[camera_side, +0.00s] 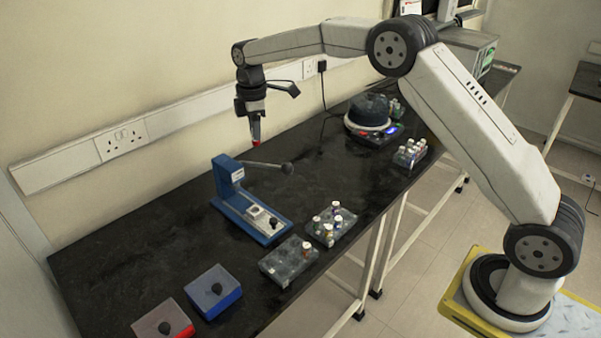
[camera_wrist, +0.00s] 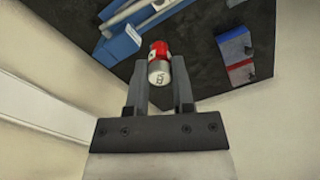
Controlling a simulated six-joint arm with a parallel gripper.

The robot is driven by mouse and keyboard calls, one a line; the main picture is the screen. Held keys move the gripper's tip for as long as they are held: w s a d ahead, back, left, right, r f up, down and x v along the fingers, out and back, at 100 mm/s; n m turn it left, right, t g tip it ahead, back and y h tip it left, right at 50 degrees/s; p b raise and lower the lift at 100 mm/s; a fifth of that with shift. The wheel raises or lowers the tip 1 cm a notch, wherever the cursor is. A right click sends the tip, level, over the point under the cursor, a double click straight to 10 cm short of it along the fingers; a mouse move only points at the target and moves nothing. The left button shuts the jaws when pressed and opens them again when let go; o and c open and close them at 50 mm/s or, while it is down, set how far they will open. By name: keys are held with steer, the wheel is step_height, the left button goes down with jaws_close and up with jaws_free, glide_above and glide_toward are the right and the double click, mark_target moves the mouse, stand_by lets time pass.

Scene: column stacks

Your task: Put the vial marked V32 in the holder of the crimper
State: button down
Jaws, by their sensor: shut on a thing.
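My gripper (camera_side: 254,119) is high above the bench, behind and above the blue crimper (camera_side: 225,178). It is shut on a vial (camera_side: 255,141) that shows red at its lower end. In the wrist view the gripper (camera_wrist: 158,88) has the vial (camera_wrist: 159,50) between its fingers, with its silver cap toward the camera. Dark marks show on the cap, too small to read surely. The crimper has a long lever with a dark knob. Its holder (camera_side: 260,214), a pale block on the blue base, is well below the vial and apart from it.
One grey rack (camera_side: 280,266) has a vial at its corner, and another (camera_side: 345,229) holds several. A further rack (camera_side: 418,158) of vials stands near a round dark device (camera_side: 366,118). A blue box (camera_side: 225,300) and a red box (camera_side: 160,318) are at the front left.

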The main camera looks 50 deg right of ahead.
step_height(320, 180, down, 17)
steer(key=w+a+n, duration=0.1)
steer(key=n, duration=0.1)
steer(key=shift+w+a, duration=0.2)
steer(key=shift+a, duration=0.2)
steer(key=shift+f, duration=1.8)
steer(key=shift+f, duration=1.1)
stand_by(1.7)
steer(key=shift+c, duration=0.4)
jaws_free()
